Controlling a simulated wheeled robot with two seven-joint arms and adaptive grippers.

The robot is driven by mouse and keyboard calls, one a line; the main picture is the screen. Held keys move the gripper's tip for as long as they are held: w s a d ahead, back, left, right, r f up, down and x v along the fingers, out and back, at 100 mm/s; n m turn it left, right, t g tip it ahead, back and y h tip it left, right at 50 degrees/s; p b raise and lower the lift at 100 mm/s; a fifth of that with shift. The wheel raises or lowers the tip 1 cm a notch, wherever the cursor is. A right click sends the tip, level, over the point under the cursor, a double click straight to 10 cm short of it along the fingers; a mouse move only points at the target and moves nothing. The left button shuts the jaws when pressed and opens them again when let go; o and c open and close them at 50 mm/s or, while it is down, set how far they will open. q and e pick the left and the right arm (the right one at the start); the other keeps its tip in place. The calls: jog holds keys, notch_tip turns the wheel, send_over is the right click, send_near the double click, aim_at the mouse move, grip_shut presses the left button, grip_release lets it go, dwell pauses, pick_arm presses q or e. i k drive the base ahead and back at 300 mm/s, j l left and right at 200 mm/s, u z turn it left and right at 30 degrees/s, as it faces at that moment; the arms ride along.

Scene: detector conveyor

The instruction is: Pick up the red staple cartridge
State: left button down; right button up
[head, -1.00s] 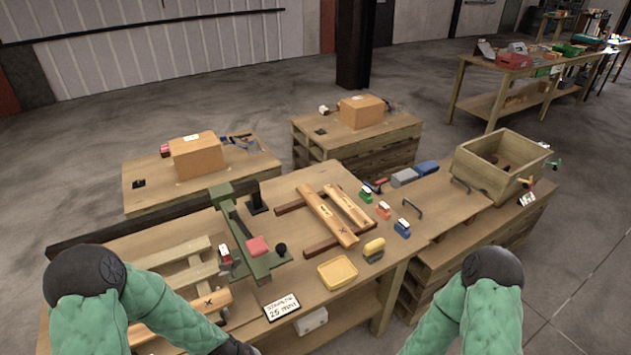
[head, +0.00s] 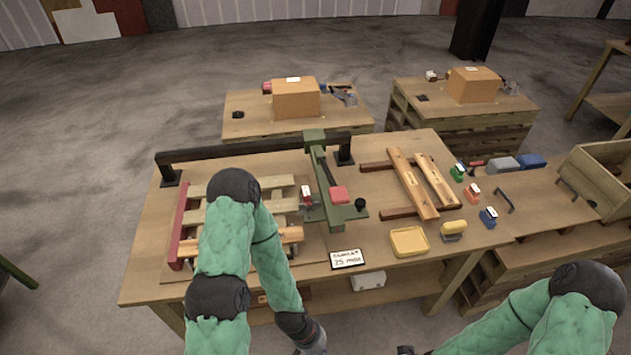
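The red staple cartridge (head: 472,193) appears as a small orange-red block with a white label. It stands on the right part of the workbench (head: 375,270), between a green cartridge (head: 457,173) and a blue cartridge (head: 488,217). Nothing touches it. My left gripper (head: 314,348) is low at the bottom edge, in front of the bench and far from the cartridge; its fingers are mostly cut off. My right gripper (head: 408,350) barely shows at the bottom edge, also well away from the cartridge. I cannot tell whether either is open.
A yellow tray (head: 409,254) and a yellow-and-grey tool (head: 453,230) lie in front of the cartridges. Wooden slats (head: 412,183) lie to their left, beside a green press with a red pad (head: 339,194). A black handle (head: 505,200) and wooden crate (head: 600,185) are to the right.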

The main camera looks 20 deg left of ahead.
aim_at(305, 191)
jog(key=i+l, duration=0.1)
jog(key=i, duration=0.35)
jog(key=u, duration=1.55)
